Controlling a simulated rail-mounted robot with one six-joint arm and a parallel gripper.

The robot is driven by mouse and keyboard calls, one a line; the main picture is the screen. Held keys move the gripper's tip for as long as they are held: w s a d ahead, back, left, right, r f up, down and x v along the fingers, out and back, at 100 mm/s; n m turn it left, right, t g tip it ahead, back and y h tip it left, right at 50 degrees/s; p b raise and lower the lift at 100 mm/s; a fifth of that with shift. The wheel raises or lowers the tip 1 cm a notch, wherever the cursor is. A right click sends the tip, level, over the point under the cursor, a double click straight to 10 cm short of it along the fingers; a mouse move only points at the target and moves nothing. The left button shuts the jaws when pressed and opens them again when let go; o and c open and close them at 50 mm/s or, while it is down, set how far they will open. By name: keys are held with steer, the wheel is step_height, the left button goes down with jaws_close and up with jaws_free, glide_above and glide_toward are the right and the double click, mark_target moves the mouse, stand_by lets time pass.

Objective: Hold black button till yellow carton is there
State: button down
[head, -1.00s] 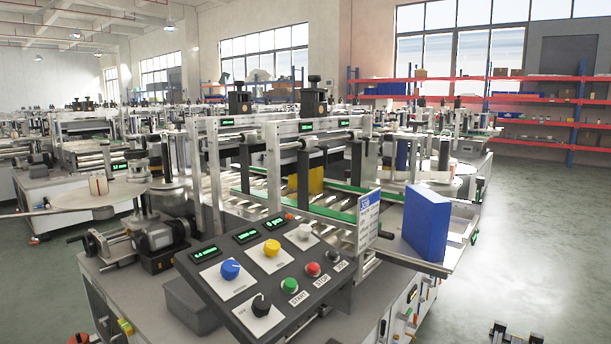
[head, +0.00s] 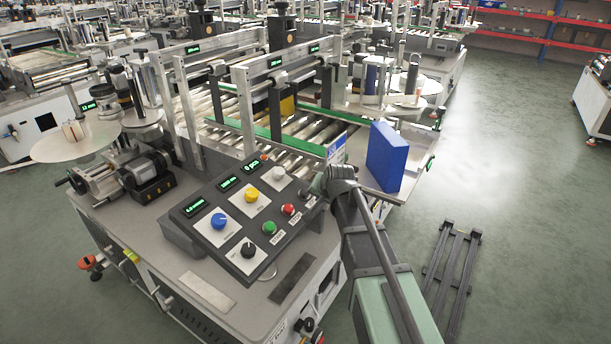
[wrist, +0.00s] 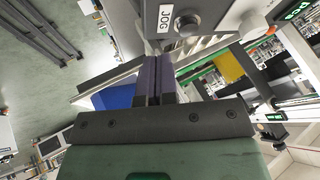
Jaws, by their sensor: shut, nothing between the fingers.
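The yellow carton (head: 287,106) is on the roller conveyor, partly hidden behind the machine's dark uprights; it also shows in the wrist view (wrist: 229,65). The black button, beside the JOG label in the wrist view (wrist: 187,22), is at the right end of the control panel (head: 205,240). In the head view my arm covers that end. My gripper (wrist: 153,62) is shut and empty. In the wrist view its fingertips appear below and left of the button, with a gap in the picture.
A blue carton (head: 388,160) stands on the outfeed tray at the conveyor's end, close to my arm. The panel also has green (head: 269,228) and red (head: 288,209) buttons and several knobs. A dark rack (head: 452,270) lies on the floor at right.

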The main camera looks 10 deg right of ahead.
mark_target(305, 193)
steer(key=w+r+m+t, duration=0.4)
steer(key=w+r+m, duration=0.1)
steer(key=w, duration=0.2)
steer(key=shift+w+d+r, duration=0.25)
steer(key=shift+d+r, duration=0.1)
steer(key=shift+d, duration=0.1)
steer(key=shift+f, duration=0.15)
steer(key=f+b, duration=0.2)
steer(key=w+a+f+b, duration=0.1)
steer(key=f+b, duration=0.1)
steer(key=b, duration=0.1)
steer(key=f+b, duration=0.2)
steer(key=f, duration=0.1)
steer(key=shift+w+a+b, duration=0.3)
steer(key=shift+w+a, duration=0.1)
steer(key=shift+w+a+f+b, duration=0.15)
steer(key=shift+a+f+b, duration=0.05)
steer(key=shift+f+b, duration=0.35)
stand_by(0.4)
steer(key=shift+w+a+f+b, duration=0.1)
steer(key=shift+f+b, duration=0.25)
steer(key=shift+f, duration=0.05)
